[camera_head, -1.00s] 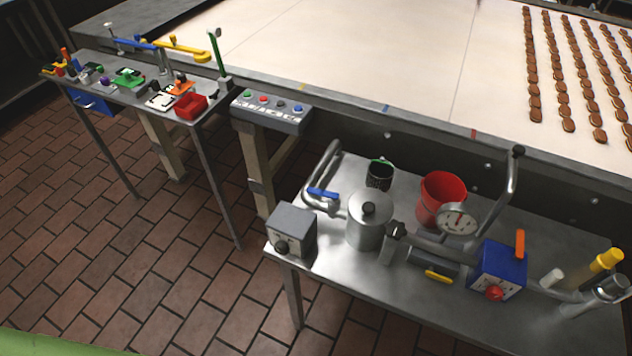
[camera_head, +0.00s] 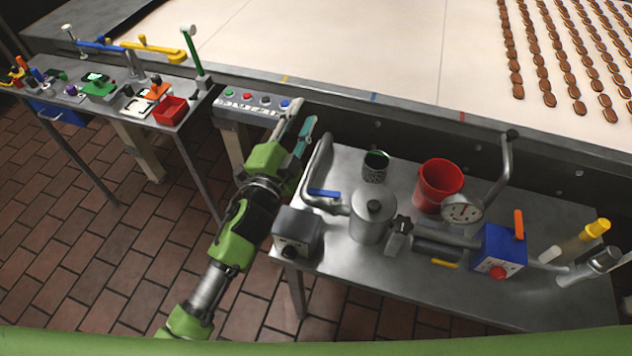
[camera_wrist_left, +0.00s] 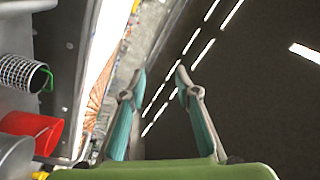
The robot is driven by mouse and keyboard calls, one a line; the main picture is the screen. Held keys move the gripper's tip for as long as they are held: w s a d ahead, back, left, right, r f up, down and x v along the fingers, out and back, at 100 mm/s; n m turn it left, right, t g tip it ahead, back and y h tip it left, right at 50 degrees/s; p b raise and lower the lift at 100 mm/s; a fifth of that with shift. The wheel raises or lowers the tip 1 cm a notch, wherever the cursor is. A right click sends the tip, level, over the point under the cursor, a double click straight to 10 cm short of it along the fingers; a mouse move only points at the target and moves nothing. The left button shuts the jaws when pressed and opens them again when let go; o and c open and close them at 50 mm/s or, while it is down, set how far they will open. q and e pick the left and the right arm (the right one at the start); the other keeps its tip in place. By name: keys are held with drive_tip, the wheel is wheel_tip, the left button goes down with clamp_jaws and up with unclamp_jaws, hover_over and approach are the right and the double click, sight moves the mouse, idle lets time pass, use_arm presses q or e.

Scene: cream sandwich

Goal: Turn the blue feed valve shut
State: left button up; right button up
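A small blue lever handle (camera_head: 324,193) sits on the bent metal feed pipe (camera_head: 309,172) at the left end of the right-hand steel table. The lever lies roughly crosswise in the picture, near the pot. My left gripper (camera_head: 306,110) is above and behind the lever in the head view, near the pipe's top bend, and does not touch the lever. In the left wrist view the gripper (camera_wrist_left: 160,72) has its two teal-padded fingers apart with nothing between them. The blue lever cannot be made out there. My right gripper is not in view.
Near the lever stand a lidded metal pot (camera_head: 373,214), a grey box with a knob (camera_head: 297,231), a dark cup (camera_head: 375,166) and a red bucket (camera_head: 437,184). A button panel (camera_head: 247,104) is behind the gripper. Blue and yellow levers (camera_head: 152,48) stand on the left table.

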use_arm(q)
drive_tip(key=s+d+r+m+g+h, duration=0.45)
drive_tip(key=d+r+m+h, duration=0.25)
drive_tip(key=d+m, duration=0.25)
drive_tip(key=s+d+r+m+g+h, duration=0.3)
drive_tip(key=d+r+m+g+h, duration=0.2)
drive_tip(key=d+r+m+h, duration=0.45)
drive_tip(key=s+d+f+m+g+y, duration=0.5)
drive_tip(key=s+m+g, duration=0.3)
drive_tip(key=m, duration=0.5)
drive_tip(key=m+y+p, duration=0.1)
drive_tip(key=m+y, duration=0.7)
drive_tip(key=y, duration=1)
hover_over(316, 191)
wheel_tip(316, 191, down, 12)
drive_tip(key=r, duration=0.1)
drive_tip(key=shift+g, duration=0.25)
wheel_tip(316, 191, down, 12)
drive_tip(key=p, duration=0.4)
drive_tip(key=shift+f, duration=0.25)
drive_tip(key=shift+f+p, duration=0.35)
drive_tip(key=shift+f, duration=0.25)
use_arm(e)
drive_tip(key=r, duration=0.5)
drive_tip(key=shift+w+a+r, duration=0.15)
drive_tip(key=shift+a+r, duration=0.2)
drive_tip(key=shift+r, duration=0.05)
